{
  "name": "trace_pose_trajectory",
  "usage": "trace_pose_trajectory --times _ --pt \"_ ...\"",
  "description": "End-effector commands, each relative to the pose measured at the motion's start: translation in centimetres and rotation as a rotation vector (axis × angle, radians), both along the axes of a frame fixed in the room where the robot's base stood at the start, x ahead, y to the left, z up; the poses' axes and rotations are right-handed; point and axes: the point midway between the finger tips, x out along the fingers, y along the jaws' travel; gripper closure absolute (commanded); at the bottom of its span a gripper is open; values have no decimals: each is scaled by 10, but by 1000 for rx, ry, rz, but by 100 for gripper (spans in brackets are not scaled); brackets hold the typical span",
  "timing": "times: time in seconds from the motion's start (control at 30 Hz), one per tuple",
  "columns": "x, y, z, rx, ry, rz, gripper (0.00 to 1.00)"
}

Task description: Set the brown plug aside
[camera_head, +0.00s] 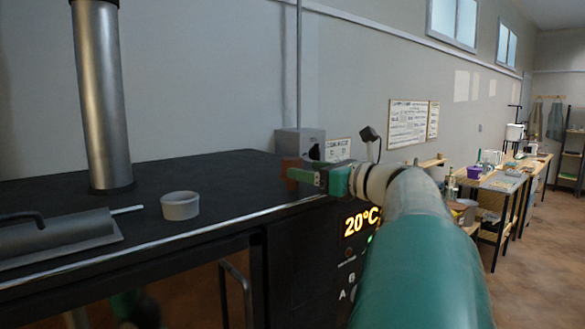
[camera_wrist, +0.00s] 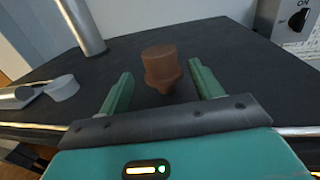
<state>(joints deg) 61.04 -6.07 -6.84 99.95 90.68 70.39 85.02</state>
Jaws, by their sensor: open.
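The brown plug (camera_wrist: 161,65) shows in the wrist view, a stubby piece with a wide head and a narrower lower end. It lies between and slightly beyond the tips of my gripper (camera_wrist: 160,78), whose two green fingers are apart and do not visibly touch it. In the head view the brown plug (camera_head: 290,168) is partly hidden at the end of my gripper (camera_head: 318,178), over the right part of the black top. I cannot tell whether the plug rests on the top.
The black top (camera_head: 225,185) carries a white ring-shaped cup (camera_head: 180,206), a grey cylinder on a plate (camera_head: 60,235) and an upright metal pipe (camera_head: 100,95). The top's middle is clear. Cluttered tables (camera_head: 500,182) stand far right.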

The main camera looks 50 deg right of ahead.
Motion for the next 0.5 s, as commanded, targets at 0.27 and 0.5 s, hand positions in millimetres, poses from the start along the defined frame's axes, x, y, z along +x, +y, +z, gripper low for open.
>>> trace_pose_trajectory --times 0.27,0.5 --pt "-41 -2 0 -1 0 0 35" --pt "-45 -2 0 0 0 1 35"
